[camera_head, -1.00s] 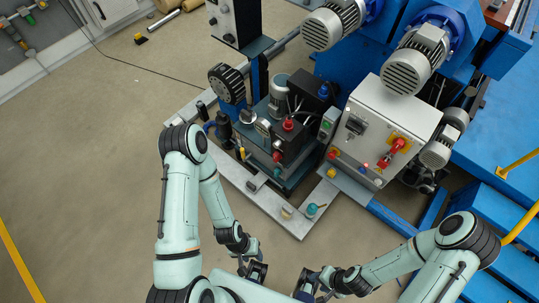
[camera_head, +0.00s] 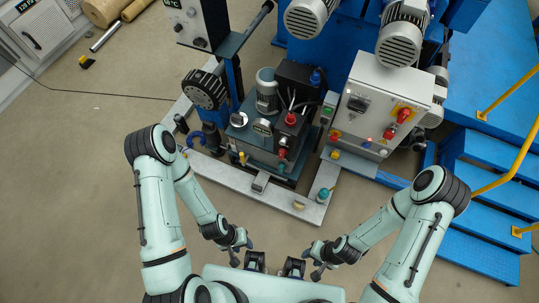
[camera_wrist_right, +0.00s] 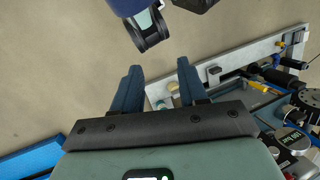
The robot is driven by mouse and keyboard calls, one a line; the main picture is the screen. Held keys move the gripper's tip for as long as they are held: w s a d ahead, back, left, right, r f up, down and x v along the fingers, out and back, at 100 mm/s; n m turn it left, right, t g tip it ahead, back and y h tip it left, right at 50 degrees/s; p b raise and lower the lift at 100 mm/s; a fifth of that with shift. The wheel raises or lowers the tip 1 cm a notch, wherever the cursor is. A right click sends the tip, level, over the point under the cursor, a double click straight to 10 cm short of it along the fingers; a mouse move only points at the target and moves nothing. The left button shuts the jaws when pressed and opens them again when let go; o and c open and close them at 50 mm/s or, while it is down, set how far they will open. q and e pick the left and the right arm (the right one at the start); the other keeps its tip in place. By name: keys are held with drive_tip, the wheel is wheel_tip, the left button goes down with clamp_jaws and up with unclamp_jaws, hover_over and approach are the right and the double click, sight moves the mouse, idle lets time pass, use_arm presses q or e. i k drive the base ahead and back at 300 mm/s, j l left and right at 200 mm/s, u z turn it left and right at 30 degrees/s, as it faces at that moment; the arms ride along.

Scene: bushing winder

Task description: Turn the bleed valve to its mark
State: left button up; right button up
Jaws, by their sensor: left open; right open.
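I cannot tell for sure which fitting is the bleed valve. Small handles show on the hydraulic unit (camera_head: 262,135): a yellow one (camera_head: 242,158) at its front left and a red one (camera_head: 282,154) at its front. Any mark is too small to make out. My left gripper (camera_head: 238,254) is open and empty over the floor, in front of the unit and apart from it. My right gripper (camera_head: 316,266) is open and empty, also over bare floor. In the right wrist view its two blue fingers (camera_wrist_right: 160,78) stand apart, and the unit shows at the right edge.
A grey base frame (camera_head: 237,179) runs around the unit, with a teal-topped fitting (camera_head: 323,195) near its front corner. A control cabinet (camera_head: 380,104) with a red switch stands to the right. Blue steps (camera_head: 480,205) and a yellow rail (camera_head: 512,160) are further right. The front floor is clear.

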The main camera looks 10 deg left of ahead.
sight(282, 152)
drive_tip(key=j, duration=1.1)
drive_tip(key=i+j, duration=0.5)
